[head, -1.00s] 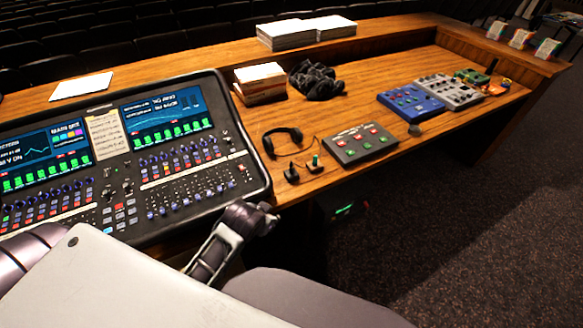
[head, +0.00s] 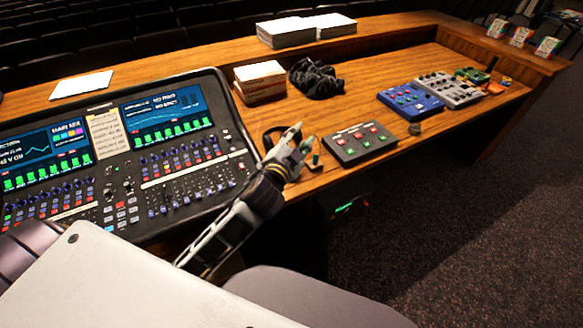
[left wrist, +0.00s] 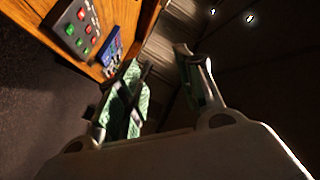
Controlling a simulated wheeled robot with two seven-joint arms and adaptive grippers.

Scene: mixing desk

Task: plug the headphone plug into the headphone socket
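My left gripper (head: 305,148) is over the front edge of the desk, just left of the grey button box (head: 360,143). Its fingers stand apart with nothing seen between them; in the left wrist view the gripper (left wrist: 165,80) also looks open. No socket can be made out. The grey box also shows in the left wrist view (left wrist: 78,27). My right gripper is not in view.
A large mixing console (head: 130,165) fills the left side. A blue box (head: 410,101) and a grey mixer (head: 449,90) stand further right. White-topped boxes (head: 260,80) and a dark cloth heap (head: 317,78) are behind. Wood between the cloth and the grey box is clear.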

